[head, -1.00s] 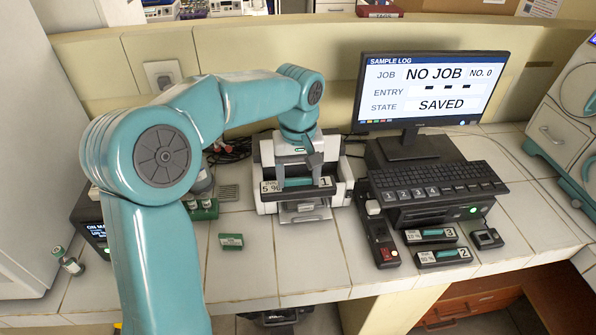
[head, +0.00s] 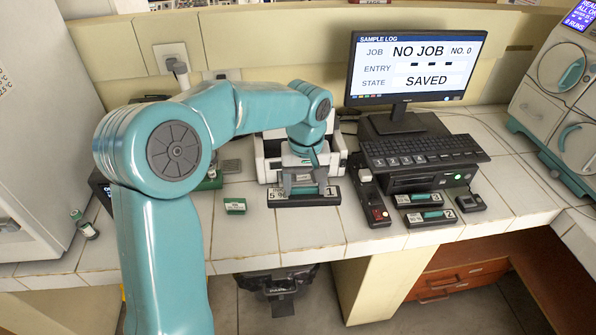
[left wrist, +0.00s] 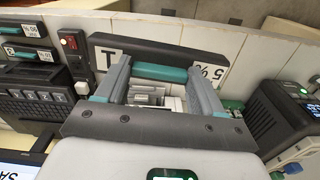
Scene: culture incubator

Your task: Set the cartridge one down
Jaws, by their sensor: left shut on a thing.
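Cartridge one (head: 284,200) is a dark flat block with a teal strip and white labels reading 1 and 5 %. My left gripper (head: 304,190) is shut on it, gripping around its middle, in front of the white printer-like machine (head: 268,163). In the left wrist view cartridge one (left wrist: 190,58) lies across between the two fingers of my left gripper (left wrist: 160,78). I cannot tell whether its underside touches the tiled counter (head: 250,247). My right gripper is not in view.
Cartridges 3 (head: 418,201) and 2 (head: 430,218) lie to the right, beside a black device with a red switch (head: 377,211). A small green box (head: 235,206) is to the left. The keyboard (head: 423,149) and monitor (head: 417,68) stand behind. Bare tiles lie in front.

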